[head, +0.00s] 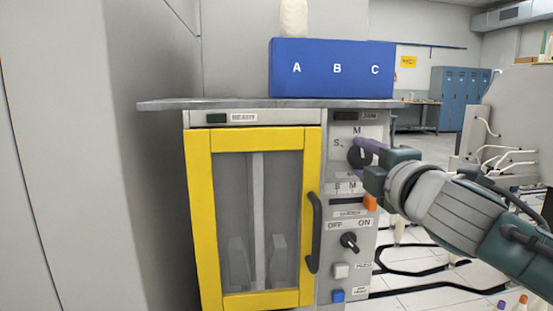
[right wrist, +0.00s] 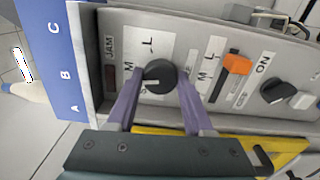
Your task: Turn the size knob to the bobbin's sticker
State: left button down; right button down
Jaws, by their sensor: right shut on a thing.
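The size knob (right wrist: 160,75) is round and dark with a white pointer line. In the head view the knob (head: 357,153) is partly covered by my right gripper (head: 366,158). In the right wrist view my right gripper (right wrist: 160,85) has its purple fingers shut on the knob's sides. A cream bobbin (head: 293,18) stands behind or on the blue box; I see no sticker on it. My left gripper is not in view.
A blue box (head: 331,80) marked A, B, C sits on the cabinet top. The yellow-framed door (head: 197,220) is closed. Below the size knob are an orange slider (right wrist: 237,64), an OFF/ON knob (head: 349,242), and white and blue buttons (head: 338,295).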

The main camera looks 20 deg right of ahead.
jog(key=m, duration=0.6)
jog(key=shift+m, duration=0.3)
jog(key=m+p, duration=0.1)
jog(key=m, duration=0.2)
jog(key=shift+r+m, duration=0.1)
jog(key=shift+m, duration=0.2)
jog(key=shift+m+p, duration=0.8)
jog(key=shift+m, duration=1.2)
jog(key=shift+c, duration=1.4)
grip_release()
jog(key=shift+s, duration=0.1)
